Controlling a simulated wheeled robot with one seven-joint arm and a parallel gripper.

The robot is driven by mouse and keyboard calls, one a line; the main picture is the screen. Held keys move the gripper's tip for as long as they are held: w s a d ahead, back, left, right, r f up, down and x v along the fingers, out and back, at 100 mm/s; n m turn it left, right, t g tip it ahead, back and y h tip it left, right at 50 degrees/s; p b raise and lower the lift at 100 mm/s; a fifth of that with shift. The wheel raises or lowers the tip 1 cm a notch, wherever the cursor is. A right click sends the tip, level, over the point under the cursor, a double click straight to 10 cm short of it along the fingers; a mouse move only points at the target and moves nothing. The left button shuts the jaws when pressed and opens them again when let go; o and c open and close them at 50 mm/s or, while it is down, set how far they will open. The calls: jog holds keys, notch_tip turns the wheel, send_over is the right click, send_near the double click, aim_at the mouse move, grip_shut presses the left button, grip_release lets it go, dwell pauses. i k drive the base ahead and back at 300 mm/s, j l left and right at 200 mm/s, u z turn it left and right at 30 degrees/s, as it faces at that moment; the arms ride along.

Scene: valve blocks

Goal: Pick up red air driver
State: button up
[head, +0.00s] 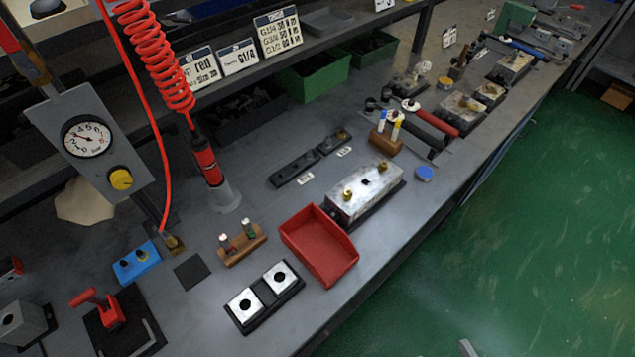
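The red air driver (206,160) is a slim red and black tool on a coiled red hose (160,55). It stands nearly upright with its lower end in a grey conical holder (225,198) on the bench, left of the middle. Only a small light-grey tip (467,348) shows at the bottom edge over the green floor. It may be part of my gripper, well apart from the driver. Its fingers cannot be made out.
A pressure gauge panel (90,140) stands left of the driver. A straight red hose hangs beside the coil. In front are a wooden block with pins (242,245), a red tray (318,246) and a metal valve block (364,192). A shelf with labels (277,30) is behind.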

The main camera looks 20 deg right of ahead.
aim_at(200, 145)
jog(key=i+j+z, duration=0.15)
jog(key=j, duration=1)
jog(key=j+z, duration=0.15)
jog(key=j, duration=1)
jog(key=i, duration=0.05)
